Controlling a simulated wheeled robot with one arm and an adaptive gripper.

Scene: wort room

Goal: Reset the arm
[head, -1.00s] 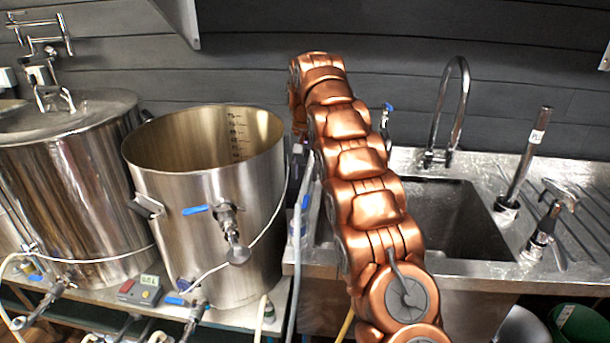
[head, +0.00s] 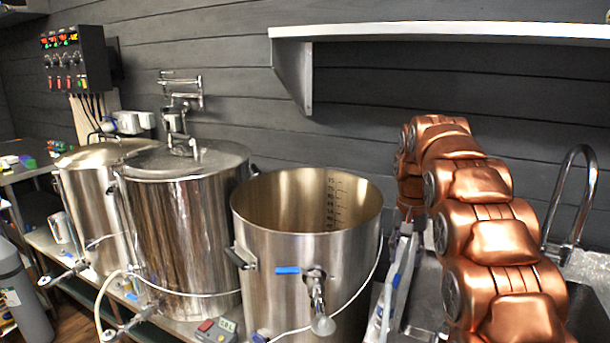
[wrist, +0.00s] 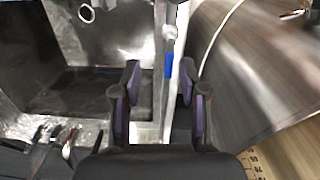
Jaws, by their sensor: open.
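My gripper (wrist: 157,97) is open in the wrist view, with its dark, purple-padded fingers apart and nothing between them. It points down over the strip between the metal sink (wrist: 95,90) on the left and the steel pot (wrist: 262,75) on the right. A blue-handled valve (wrist: 169,62) shows just beyond the fingertips. In the head view my copper arm arches over the sink's left side, and the gripper itself is hidden or unclear there.
The open steel pot (head: 265,270) stands close left of my arm. Lidded kettles (head: 185,225) stand farther left. A white shelf (head: 440,31) hangs above, and the curved tap (head: 575,195) rises right of my arm. A control box (head: 75,60) is on the wall.

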